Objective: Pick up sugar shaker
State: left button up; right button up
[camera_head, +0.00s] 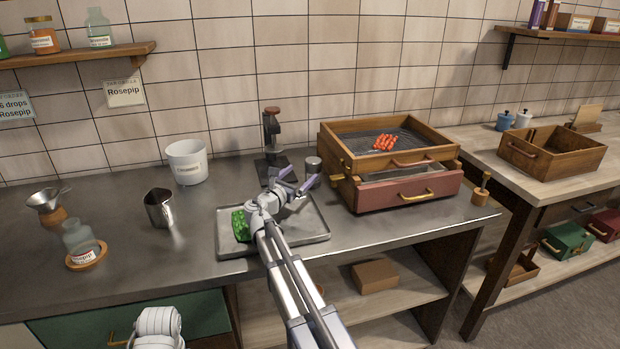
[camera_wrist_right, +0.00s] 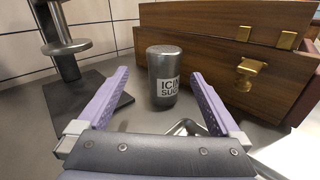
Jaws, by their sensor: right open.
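The sugar shaker (camera_head: 313,164) is a small grey metal cylinder standing upright on the counter, left of the wooden drawer box. In the right wrist view the shaker (camera_wrist_right: 163,66) has a white label reading "ICIN… SUG…", partly cut off at its edge. My right gripper (camera_head: 297,181) is open and empty, with purple fingers pointing toward the shaker. In the wrist view the shaker appears between the fingertips and beyond them; I see no contact. My left gripper is out of view.
The wooden box (camera_head: 340,156) with red pieces on its mesh stands close right of the shaker. A dark press (camera_head: 271,140) stands close left. A metal tray (camera_head: 313,228) with green pieces (camera_head: 240,225) lies below my right arm. A white tub (camera_head: 187,162) and metal jug (camera_head: 159,208) stand left.

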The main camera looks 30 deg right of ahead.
aim_at(309, 167)
jog(key=shift+w+d, duration=0.2)
jog(key=shift+d, duration=0.1)
jog(key=shift+x, duration=1.05)
jog(key=shift+s+d+r+p+x, duration=0.1)
jog(key=shift+p+x, duration=0.05)
jog(key=shift+x, duration=0.7)
jog(key=shift+s+d+r+p+x, duration=0.1)
jog(key=shift+x, duration=0.75)
jog(key=shift+s+r+p+x, duration=0.1)
jog(key=shift+p+x, duration=0.05)
jog(key=shift+x, duration=0.7)
jog(key=shift+s, duration=0.1)
jog(key=c, duration=1.5)
